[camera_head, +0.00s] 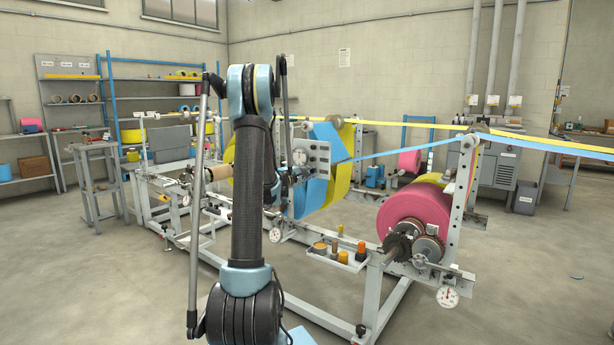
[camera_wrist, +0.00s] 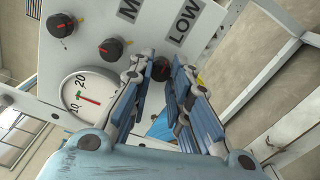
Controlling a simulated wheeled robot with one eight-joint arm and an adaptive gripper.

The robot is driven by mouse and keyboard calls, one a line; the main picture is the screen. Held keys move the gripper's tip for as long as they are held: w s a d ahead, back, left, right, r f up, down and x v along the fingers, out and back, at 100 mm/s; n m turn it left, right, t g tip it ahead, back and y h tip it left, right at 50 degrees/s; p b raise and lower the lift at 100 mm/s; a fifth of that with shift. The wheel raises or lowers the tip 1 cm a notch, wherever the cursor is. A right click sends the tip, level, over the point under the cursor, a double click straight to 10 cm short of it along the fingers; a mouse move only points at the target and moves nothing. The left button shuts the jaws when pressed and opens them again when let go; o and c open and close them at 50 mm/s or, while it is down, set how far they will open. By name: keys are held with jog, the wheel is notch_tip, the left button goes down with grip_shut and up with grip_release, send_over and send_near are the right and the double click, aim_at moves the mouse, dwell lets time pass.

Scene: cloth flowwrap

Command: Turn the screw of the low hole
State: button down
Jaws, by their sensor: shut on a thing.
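In the wrist view an upright grey plate (camera_wrist: 84,45) carries the labels "LOW" (camera_wrist: 184,22) and part of another starting with "M". A black screw knob (camera_wrist: 160,67) below the "LOW" label sits between the fingertips of my gripper (camera_wrist: 162,77), which is shut on it. The fingers hide part of this knob. Two more black knobs with red marks, an upper one (camera_wrist: 61,25) and a middle one (camera_wrist: 111,48), are in the plate to the left. In the head view the plate (camera_head: 321,153) stands beyond my arm, which hides part of it.
A white dial gauge (camera_wrist: 90,97) with a red needle is close left of my fingers. Blue and yellow webs (camera_head: 323,190) hang behind the plate. A pink roll (camera_head: 409,217) and a small tray (camera_head: 335,259) of parts are on the frame to the right.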

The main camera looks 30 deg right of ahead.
jog(key=m, duration=0.5)
jog(key=shift+s+d+m, duration=0.1)
jog(key=shift+s+m, duration=0.05)
jog(key=shift+m, duration=2.35)
jog(key=c, duration=1.5)
grip_release()
jog(key=v, duration=1.2)
jog(key=shift+f, duration=0.1)
